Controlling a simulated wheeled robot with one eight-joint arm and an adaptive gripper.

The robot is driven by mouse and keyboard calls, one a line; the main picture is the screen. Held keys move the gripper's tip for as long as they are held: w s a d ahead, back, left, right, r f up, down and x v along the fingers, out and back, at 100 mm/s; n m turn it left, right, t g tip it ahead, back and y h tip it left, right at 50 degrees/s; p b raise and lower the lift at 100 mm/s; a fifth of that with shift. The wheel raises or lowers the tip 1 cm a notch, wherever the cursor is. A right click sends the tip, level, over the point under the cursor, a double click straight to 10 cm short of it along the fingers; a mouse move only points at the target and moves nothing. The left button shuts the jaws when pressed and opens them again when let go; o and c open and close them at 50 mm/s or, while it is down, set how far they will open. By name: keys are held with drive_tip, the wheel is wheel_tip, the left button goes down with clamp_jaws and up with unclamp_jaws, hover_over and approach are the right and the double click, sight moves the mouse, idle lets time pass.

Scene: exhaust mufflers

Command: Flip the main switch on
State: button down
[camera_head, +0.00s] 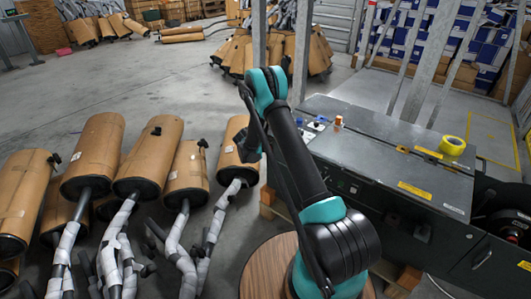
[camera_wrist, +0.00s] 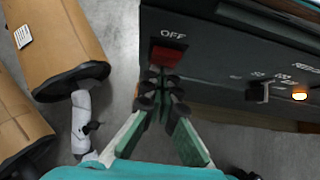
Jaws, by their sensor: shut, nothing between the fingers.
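The wrist view shows a red switch (camera_wrist: 168,55) on the dark front panel (camera_wrist: 225,65) of a machine, with the white word OFF printed above it. My gripper (camera_wrist: 161,82) is shut and empty, with its black fingertips close below the red switch. Its fingertips overlap the switch's lower edge in the picture; I cannot tell whether they touch it. In the head view the machine cabinet (camera_head: 380,160) stands right of my arm, and the switch is hidden there.
A small lever (camera_wrist: 264,92) and a glowing orange lamp (camera_wrist: 300,96) sit right of the switch. Yellow tape (camera_head: 452,146) lies on the cabinet top. Several wrapped mufflers (camera_head: 150,155) stand on the floor at left. Open floor (camera_head: 110,85) lies behind them.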

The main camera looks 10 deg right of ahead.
drive_tip(key=shift+r, duration=0.2)
drive_tip(key=shift+r, duration=0.65)
